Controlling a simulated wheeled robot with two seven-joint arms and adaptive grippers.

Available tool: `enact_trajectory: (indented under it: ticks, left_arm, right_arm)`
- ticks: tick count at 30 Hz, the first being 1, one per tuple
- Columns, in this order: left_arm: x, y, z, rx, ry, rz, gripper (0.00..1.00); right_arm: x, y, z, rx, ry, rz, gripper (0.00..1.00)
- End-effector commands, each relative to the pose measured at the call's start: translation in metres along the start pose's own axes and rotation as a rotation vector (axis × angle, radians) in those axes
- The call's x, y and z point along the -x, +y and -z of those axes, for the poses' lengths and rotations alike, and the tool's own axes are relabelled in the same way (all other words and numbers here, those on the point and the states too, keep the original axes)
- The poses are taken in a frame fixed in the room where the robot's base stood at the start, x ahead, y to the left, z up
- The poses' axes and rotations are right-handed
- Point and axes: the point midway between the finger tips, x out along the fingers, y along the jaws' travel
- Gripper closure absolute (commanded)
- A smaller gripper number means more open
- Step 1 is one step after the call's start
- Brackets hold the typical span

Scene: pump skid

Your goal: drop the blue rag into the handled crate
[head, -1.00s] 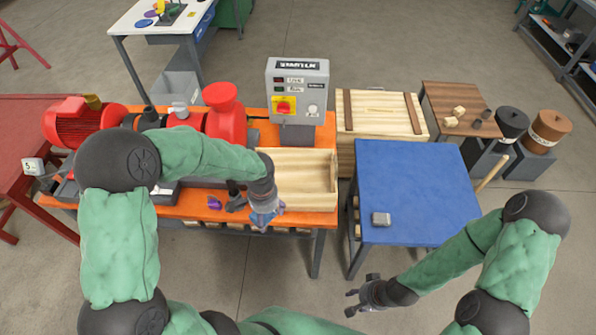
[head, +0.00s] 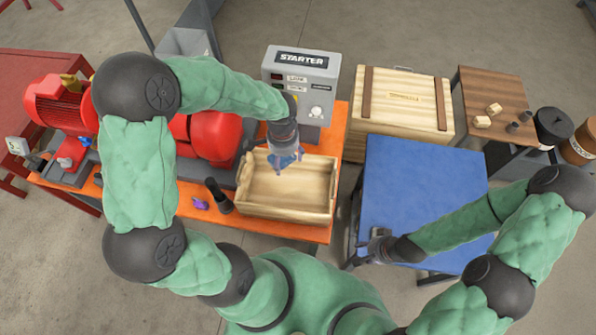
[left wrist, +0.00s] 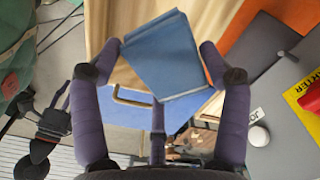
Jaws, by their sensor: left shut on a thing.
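The handled crate (head: 290,210) is an open, light wooden box on the orange bench. My left gripper (head: 285,160) is over the crate's back part, shut on the blue rag (head: 284,161). In the left wrist view the rag (left wrist: 167,55) is a folded blue square pinched between the dark fingers. In the head view the rag is small and partly hidden by the fingers, above the crate floor. My right gripper (head: 374,248) is over the near left part of the blue table, apart from the crate; its finger opening is unclear.
The grey starter box (head: 300,85) stands just behind the crate. Red pump parts (head: 212,135) are to its left. A dark cylinder (head: 218,196) and a purple item (head: 200,203) lie beside the crate. The blue table (head: 420,190) and a closed wooden crate (head: 405,100) are to the right.

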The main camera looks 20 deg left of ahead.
Motion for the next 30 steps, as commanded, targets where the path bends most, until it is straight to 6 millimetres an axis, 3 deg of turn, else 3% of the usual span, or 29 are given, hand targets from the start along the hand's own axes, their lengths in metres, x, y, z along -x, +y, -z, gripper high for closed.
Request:
enact_trajectory:
  ticks: [8, 19, 30]
  left_arm:
    - [-0.016, 0.000, 0.000, 0.000, 0.000, 0.000, 0.50]
    - [-0.055, 0.000, 0.000, 0.001, -0.001, 0.000, 0.50]
    - [-0.060, 0.000, 0.000, 0.001, 0.000, 0.000, 0.50]
  right_arm:
    - [-0.012, 0.004, 0.000, 0.000, -0.001, 0.000, 0.60]
    - [-0.040, 0.014, 0.001, 0.000, 0.000, 0.000, 0.60]
    - [-0.042, 0.015, 0.002, 0.000, 0.000, 0.000, 0.60]
